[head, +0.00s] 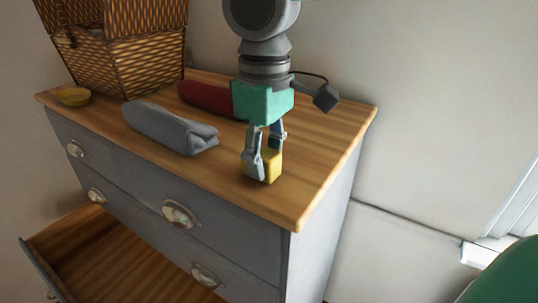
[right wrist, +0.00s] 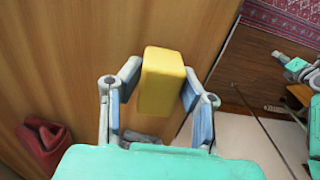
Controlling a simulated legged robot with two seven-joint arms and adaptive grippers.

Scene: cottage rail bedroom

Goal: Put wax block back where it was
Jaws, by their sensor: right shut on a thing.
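The yellow wax block (head: 272,165) is at the right part of the wooden dresser top (head: 320,130), near its front edge. My right gripper (head: 265,160) comes down from above and is shut on the block. In the right wrist view the wax block (right wrist: 160,80) sits between the two blue finger pads of my gripper (right wrist: 160,95). The block looks upright and at or very near the dresser top; I cannot tell whether it touches. My left gripper does not show in the head view.
A folded grey cloth (head: 170,127) and a folded red cloth (head: 207,97) lie left of the gripper. An open drawer (head: 110,260) juts out below. The top's right end is clear.

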